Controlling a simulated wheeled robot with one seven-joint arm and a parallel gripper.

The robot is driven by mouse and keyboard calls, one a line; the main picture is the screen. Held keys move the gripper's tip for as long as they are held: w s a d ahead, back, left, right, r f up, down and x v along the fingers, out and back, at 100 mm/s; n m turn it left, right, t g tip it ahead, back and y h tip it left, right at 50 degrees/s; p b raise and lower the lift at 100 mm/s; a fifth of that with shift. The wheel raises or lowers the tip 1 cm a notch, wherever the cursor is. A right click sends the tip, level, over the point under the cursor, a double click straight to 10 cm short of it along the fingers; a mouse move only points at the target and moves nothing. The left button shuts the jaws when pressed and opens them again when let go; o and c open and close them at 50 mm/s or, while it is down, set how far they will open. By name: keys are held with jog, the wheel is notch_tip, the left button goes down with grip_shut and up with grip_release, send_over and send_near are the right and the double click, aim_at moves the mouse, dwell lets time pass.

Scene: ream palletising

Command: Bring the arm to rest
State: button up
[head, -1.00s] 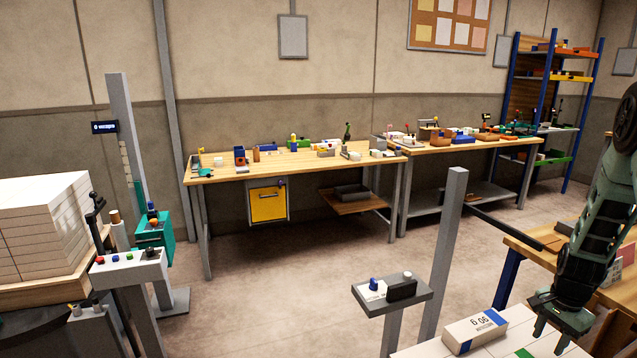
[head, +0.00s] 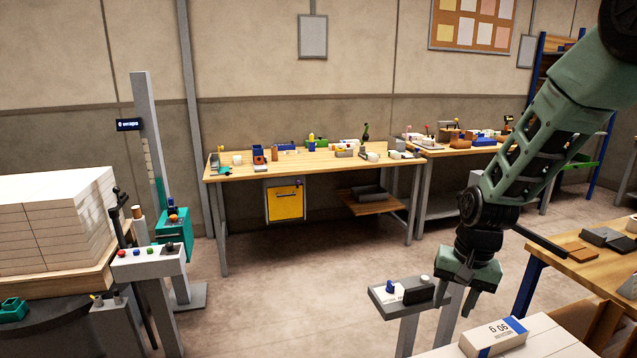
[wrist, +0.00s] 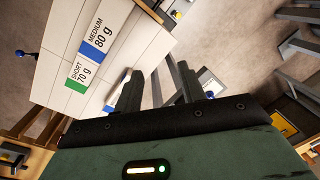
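My green arm (head: 540,130) reaches down from the upper right in the head view. My gripper (head: 460,290) hangs in the air at its end, pointing down, in front of the small grey stand and above the white-topped surface. In the wrist view, my gripper's two dark fingers (wrist: 158,88) stand apart with nothing held between them. A white ream with a blue band (head: 494,337) lies below and to the right of my gripper, apart from it.
The white surface (wrist: 110,22) carries blue "MEDIUM 80 g" and green "SHORT 70 g" labels. A grey button stand (head: 400,297) is close behind my gripper. A ream stack (head: 55,225) stands left; a wooden bench (head: 310,163) stands behind.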

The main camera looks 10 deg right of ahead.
jog(key=s+a+r+n, duration=0.3)
jog(key=s+a+n, duration=0.15)
jog(key=a, duration=0.35)
jog(key=s+a+r+n, duration=0.3)
jog(key=s+a, duration=0.2)
jog(key=a, duration=0.3)
jog(key=s+a+r+n, duration=0.1)
jog(key=s+a+n, duration=0.2)
jog(key=s, duration=0.3)
jog(key=s+a+r+n, duration=0.1)
jog(key=s+a+n, duration=0.2)
jog(key=s, duration=0.3)
jog(key=shift+s+r+n+h, duration=0.3)
jog(key=shift+s+r+n, duration=0.05)
jog(key=shift+n, duration=0.1)
